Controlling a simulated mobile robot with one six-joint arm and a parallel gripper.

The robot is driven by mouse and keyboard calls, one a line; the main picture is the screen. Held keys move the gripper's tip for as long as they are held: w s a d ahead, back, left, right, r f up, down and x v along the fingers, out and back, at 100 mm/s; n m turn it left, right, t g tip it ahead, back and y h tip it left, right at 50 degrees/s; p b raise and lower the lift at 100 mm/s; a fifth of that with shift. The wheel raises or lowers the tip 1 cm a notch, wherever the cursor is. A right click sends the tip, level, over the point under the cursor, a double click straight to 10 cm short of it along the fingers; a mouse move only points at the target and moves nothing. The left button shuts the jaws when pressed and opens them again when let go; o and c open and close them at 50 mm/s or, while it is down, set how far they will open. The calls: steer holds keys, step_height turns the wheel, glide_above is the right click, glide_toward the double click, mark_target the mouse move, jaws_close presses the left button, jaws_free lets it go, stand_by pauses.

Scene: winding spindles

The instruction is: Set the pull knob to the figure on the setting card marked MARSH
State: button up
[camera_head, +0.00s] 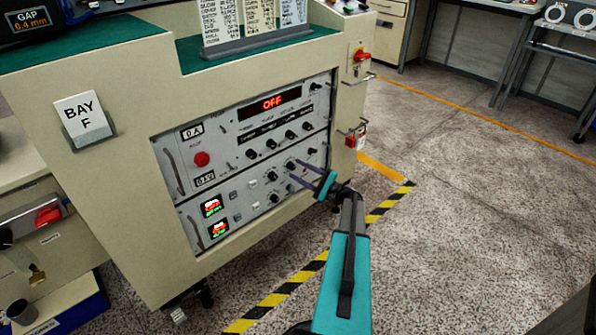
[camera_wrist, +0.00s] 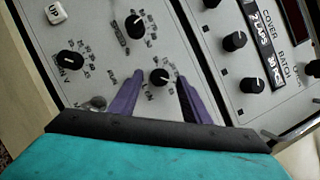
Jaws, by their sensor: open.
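My gripper (camera_head: 293,172) reaches toward the lower unit of the front panel, its two purple fingers apart. In the wrist view the open fingers (camera_wrist: 158,82) stand on either side of a small black knob (camera_wrist: 160,76) with a white pointer line, with gaps visible on both sides. Whether this is the pull knob I cannot tell, as its label is too blurred. The setting cards (camera_head: 218,20) stand upright in a grey holder on the console top. Their small print and the name MARSH cannot be read.
Other black knobs (camera_wrist: 70,60) and (camera_wrist: 135,27) sit close by, beside a row of knobs (camera_wrist: 252,84) on the neighbouring unit. The display (camera_head: 270,104) reads OFF. A red button (camera_head: 201,159) and a red switch (camera_head: 361,56) are on the console. Floor to the right is clear.

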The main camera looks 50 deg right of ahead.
steer(key=p+v, duration=0.2)
steer(key=v, duration=1.1)
steer(key=shift+w, duration=0.1)
